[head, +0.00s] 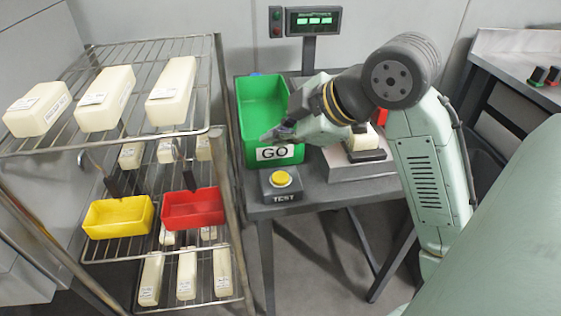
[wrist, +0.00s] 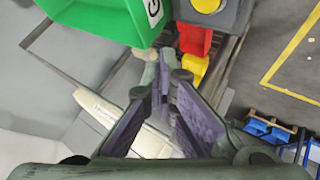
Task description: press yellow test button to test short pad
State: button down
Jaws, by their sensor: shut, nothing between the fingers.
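The yellow test button (head: 281,178) sits on a dark box (head: 282,196) marked TEST at the table's front edge. It also shows at the top of the wrist view (wrist: 206,5). My gripper (head: 270,138) is shut and empty, above the front of the green GO bin and higher in the picture than the button, apart from it. In the wrist view its purple-lined fingers (wrist: 163,62) come together at their tips. A cream pad (head: 362,138) lies on a grey test stand (head: 350,165) right of the button, partly hidden by my arm.
The green bin (head: 260,90) stands behind the button box. A display (head: 313,20) on a post shows several green readings. A wire rack (head: 215,60) at left holds several cream pads, a yellow tray (head: 118,216) and a red tray (head: 193,209).

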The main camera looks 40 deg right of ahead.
aim_at(279, 179)
jog(key=shift+f+b, duration=2.05)
jog(key=shift+f, duration=1.05)
jog(key=shift+f+b, duration=0.35)
jog(key=shift+f, duration=0.1)
jog(key=shift+f+b, duration=0.35)
jog(key=shift+f, duration=0.1)
jog(key=shift+r, duration=0.1)
jog(key=shift+r+p, duration=0.65)
jog(key=shift+r, duration=0.15)
notch_tip(279, 179, up, 5)
jog(key=p, duration=0.4)
